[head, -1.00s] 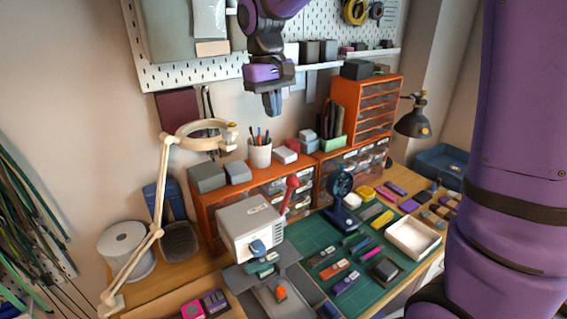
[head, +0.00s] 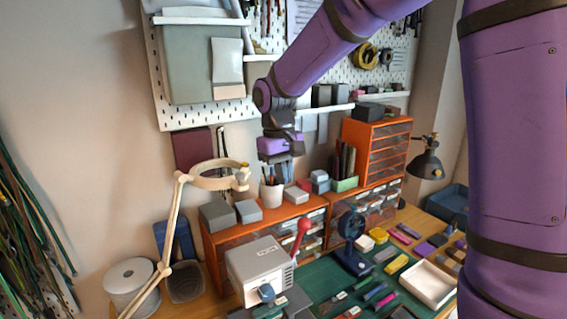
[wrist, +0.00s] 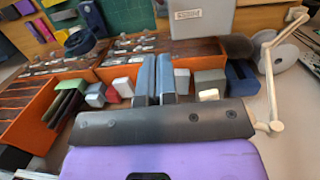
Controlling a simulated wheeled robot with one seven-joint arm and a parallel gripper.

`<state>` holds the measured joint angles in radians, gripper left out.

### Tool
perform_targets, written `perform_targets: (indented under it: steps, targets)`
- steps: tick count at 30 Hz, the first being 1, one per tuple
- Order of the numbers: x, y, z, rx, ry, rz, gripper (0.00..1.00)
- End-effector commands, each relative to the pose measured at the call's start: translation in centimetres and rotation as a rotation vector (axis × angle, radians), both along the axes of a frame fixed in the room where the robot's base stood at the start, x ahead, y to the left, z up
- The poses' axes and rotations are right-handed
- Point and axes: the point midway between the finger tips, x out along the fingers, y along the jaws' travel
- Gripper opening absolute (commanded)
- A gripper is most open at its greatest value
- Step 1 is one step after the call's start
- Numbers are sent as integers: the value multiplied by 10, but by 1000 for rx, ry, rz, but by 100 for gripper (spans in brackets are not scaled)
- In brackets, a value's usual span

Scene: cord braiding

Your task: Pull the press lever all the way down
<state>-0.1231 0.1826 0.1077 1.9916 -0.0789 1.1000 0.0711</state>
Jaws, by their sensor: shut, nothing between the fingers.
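The press (head: 258,268) is a pale grey box-shaped machine on the bench, at the lower middle of the head view. Its lever (head: 301,237) stands up at the press's right side, with a red knob on top. The pale press body also shows at the top of the wrist view (wrist: 203,20); I cannot make out the lever there. My gripper (head: 273,176) is shut and empty.
A cream magnifier lamp (head: 174,218) stands to the left. A dark blue round device (head: 351,230) and a white tray (head: 428,284) are to the right.

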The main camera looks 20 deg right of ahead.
Motion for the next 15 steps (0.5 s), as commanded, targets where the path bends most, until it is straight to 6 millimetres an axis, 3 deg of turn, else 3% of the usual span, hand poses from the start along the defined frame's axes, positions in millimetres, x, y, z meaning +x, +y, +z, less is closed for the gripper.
perform_targets:
  steps: [7,15]
  targets:
    - [-6,-4,-47,-2,4,1,0]
    - [-31,-14,-63,-1,0,0,0]
